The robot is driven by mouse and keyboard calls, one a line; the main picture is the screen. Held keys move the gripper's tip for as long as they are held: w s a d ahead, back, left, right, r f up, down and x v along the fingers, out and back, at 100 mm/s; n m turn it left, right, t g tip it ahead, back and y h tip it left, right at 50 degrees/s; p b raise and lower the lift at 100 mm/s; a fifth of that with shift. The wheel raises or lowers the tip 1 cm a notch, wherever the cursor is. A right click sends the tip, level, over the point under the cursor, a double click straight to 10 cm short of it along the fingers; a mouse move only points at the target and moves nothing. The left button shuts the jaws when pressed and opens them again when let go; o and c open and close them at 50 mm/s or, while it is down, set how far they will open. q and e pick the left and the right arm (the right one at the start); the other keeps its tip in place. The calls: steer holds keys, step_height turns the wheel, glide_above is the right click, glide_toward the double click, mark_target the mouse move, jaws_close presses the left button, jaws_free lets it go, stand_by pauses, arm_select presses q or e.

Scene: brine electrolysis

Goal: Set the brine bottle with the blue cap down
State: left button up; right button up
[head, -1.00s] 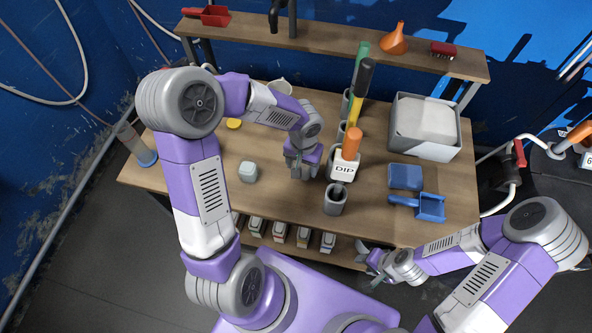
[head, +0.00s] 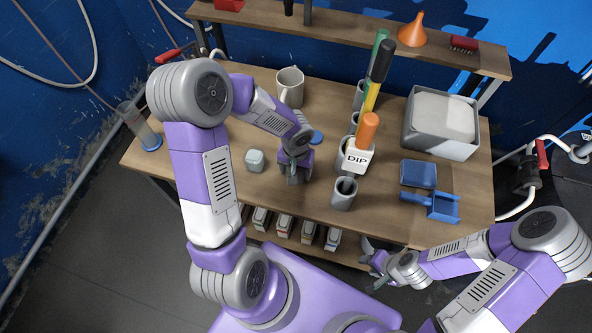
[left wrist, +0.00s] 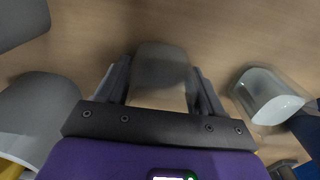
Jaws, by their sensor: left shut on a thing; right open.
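My left gripper (head: 294,178) points down low over the middle of the table. In the left wrist view its fingers (left wrist: 163,95) are shut on a blurred grey thing (left wrist: 163,62), which I take for the brine bottle. Its blue cap does not show, and I cannot tell whether its base touches the table. A flat blue disc (head: 316,137) shows just behind the left gripper; I cannot tell what it belongs to. My right gripper (head: 378,262) is open and empty at the table's front edge.
A white jug (head: 290,86) is behind. Blue trays (head: 418,174) and a grey bin (head: 409,137) are farther right.

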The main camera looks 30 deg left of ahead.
arm_select(q)
steer(key=shift+f, duration=0.1)
steer(key=o, duration=1.2)
steer(key=shift+r, duration=0.25)
step_height(320, 180, up, 12)
steer(key=p, duration=0.3)
